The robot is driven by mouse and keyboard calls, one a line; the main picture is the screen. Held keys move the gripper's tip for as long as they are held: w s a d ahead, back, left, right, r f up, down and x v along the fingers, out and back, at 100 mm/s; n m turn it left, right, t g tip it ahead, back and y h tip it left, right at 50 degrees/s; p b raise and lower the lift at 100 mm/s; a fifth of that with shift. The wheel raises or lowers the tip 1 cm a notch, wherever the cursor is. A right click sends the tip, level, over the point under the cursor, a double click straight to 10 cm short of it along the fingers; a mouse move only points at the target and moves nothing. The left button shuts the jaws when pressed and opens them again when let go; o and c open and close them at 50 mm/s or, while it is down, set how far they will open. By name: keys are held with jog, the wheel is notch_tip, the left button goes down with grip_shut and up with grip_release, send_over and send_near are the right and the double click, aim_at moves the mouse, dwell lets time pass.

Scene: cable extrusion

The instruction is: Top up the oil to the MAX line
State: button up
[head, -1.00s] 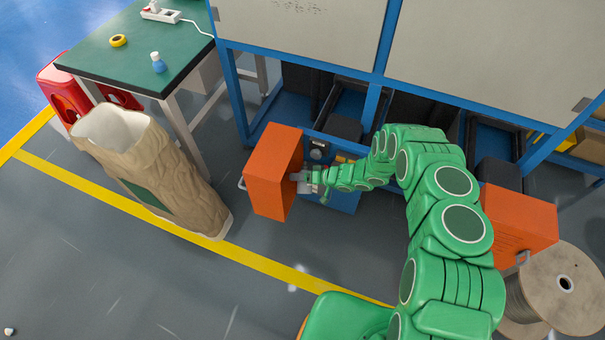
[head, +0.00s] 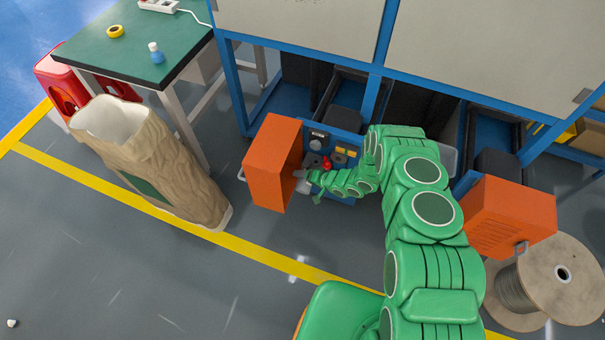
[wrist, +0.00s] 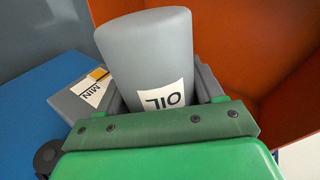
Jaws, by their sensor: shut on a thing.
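My gripper (wrist: 162,92) is shut on a grey oil bottle (wrist: 145,45), with a dark finger on each side of it. The bottle's white OIL label reads upside down in the wrist view. Beside it, at the left, is a grey part with a white MIN label (wrist: 92,93) and a yellow patch. No MAX mark or oil level shows. In the head view my gripper (head: 308,179) is small, between the left orange door (head: 268,165) and the blue cabinet front. The bottle is only partly visible there.
A red fitting (head: 327,163) and a round gauge (head: 317,140) sit on the blue cabinet. Another orange door (head: 510,218) is open at the right, near a cable reel (head: 550,280). A tall brown sack (head: 150,165) and a green-topped table (head: 125,45) stand left.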

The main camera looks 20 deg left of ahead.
jog(key=shift+w+f, duration=0.1)
jog(key=shift+f, duration=0.05)
jog(key=shift+w+m+g, duration=0.3)
jog(key=shift+w, duration=1.45)
jog(key=shift+d+r+m, duration=0.1)
jog(key=shift+r+m, duration=0.15)
jog(key=shift+m, duration=0.05)
jog(key=shift+s+r+g, duration=0.1)
jog(key=shift+r+g, duration=0.1)
jog(key=shift+g, duration=0.2)
dwell(5.4)
